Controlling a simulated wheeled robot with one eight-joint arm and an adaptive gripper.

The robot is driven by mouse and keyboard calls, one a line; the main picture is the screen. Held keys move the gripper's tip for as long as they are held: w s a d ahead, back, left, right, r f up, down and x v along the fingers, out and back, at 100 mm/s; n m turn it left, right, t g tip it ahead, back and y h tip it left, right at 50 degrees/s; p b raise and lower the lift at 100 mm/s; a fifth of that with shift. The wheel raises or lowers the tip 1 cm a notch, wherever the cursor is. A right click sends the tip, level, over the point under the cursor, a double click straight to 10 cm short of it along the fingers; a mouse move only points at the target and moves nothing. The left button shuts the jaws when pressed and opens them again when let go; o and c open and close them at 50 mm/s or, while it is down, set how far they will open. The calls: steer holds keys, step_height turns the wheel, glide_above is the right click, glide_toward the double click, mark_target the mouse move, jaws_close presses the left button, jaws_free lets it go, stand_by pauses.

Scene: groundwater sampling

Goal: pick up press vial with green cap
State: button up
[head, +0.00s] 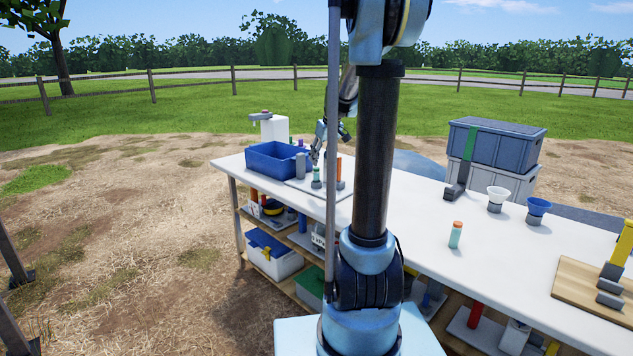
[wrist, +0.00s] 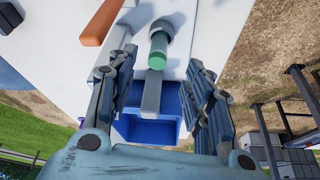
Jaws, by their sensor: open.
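The press vial with the green cap (head: 316,175) stands on a pale board at the far left of the table, in a grey holder. In the wrist view the vial (wrist: 158,48) lies between my two fingers, its green cap towards me and its lower end in a grey round base. My gripper (wrist: 163,62) is open, with a finger to either side of the vial and visible gaps. In the head view my gripper (head: 319,150) is just above the vial, partly hidden by my arm.
A grey post (head: 300,166) stands close beside the vial, and an orange rod (head: 339,172) on its other side. A blue bin (head: 262,168) is just behind. A vial with an orange cap (head: 456,234) stands mid-table.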

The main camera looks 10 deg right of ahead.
mark_target(317, 170)
steer(key=x, duration=0.3)
steer(key=shift+w+f, duration=0.15)
steer(key=shift+f, duration=0.2)
steer(key=shift+w+x, duration=0.15)
steer(key=shift+x, duration=1.2)
steer(key=shift+w+x, duration=0.15)
steer(key=shift+x, duration=1.15)
steer(key=shift+r, duration=0.1)
steer(key=shift+c, duration=0.6)
jaws_close()
